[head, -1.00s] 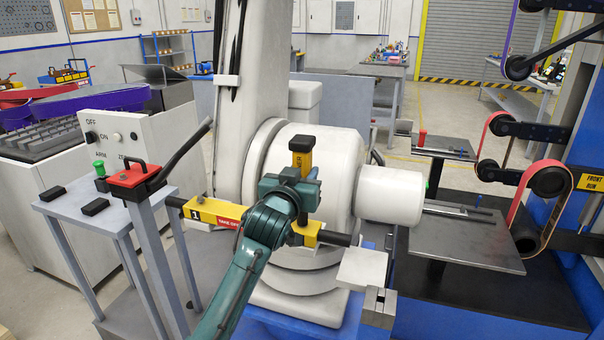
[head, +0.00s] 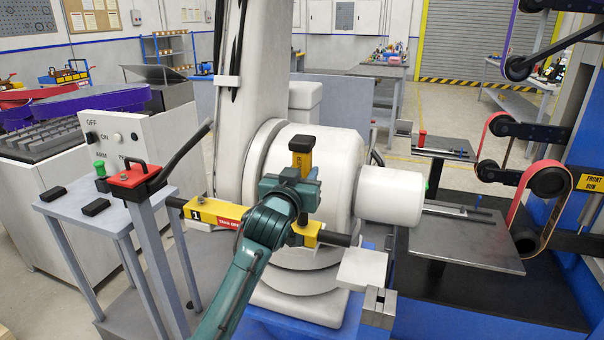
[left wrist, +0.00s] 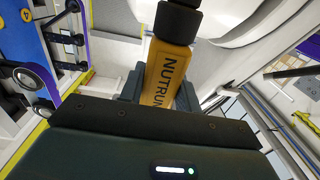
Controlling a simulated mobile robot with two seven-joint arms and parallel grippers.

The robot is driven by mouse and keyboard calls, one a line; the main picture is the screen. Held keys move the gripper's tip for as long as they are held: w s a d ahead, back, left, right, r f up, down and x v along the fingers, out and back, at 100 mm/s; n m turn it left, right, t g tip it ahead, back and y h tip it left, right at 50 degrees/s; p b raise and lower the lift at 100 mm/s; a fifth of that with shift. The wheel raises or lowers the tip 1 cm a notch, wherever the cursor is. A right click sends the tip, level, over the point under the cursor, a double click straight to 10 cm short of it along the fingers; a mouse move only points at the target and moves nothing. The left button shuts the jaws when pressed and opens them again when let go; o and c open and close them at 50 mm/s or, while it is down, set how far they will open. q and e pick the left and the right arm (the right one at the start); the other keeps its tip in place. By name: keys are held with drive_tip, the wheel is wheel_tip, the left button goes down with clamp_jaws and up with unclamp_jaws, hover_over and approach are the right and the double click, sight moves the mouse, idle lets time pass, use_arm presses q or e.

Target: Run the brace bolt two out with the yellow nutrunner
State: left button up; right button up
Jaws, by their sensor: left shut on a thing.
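My left gripper (head: 291,188) is shut on the yellow nutrunner (head: 303,160), which stands upright with its black end up. In the left wrist view the nutrunner (left wrist: 172,75), lettered in black, sits between the fingers. A yellow brace (head: 215,208) with a black "1", a red label and black ends crosses in front of the big white machine. Its right part (head: 308,232) shows beyond my gripper, which hides its middle. Brace bolt two and the nutrunner's lower end are hidden, so I cannot tell whether they touch. My right gripper is not in view.
The white machine body (head: 330,160) is close behind my gripper, with a white cylinder (head: 390,194) to its right. A grey stand (head: 100,208) with a red clamp block (head: 138,174) is at left. A dark plate (head: 466,242) and belt machine are at right.

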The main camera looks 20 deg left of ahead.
sight(299, 152)
use_arm(q)
drive_tip(key=shift+f, duration=0.35)
idle(0.6)
wheel_tip(299, 152, up, 2)
drive_tip(key=p, duration=0.2)
drive_tip(key=shift+w+r+p, duration=0.1)
drive_tip(key=shift+r+p, duration=0.1)
drive_tip(key=shift+p, duration=0.2)
wheel_tip(299, 152, up, 2)
drive_tip(key=shift+r+p, duration=0.15)
drive_tip(key=shift+p, duration=0.8)
drive_tip(key=shift+r, duration=0.95)
drive_tip(key=s+d+r, duration=0.3)
drive_tip(key=s+r, duration=0.3)
drive_tip(key=s, duration=0.5)
drive_tip(key=shift+s+d, duration=0.15)
drive_tip(key=shift+s, duration=0.2)
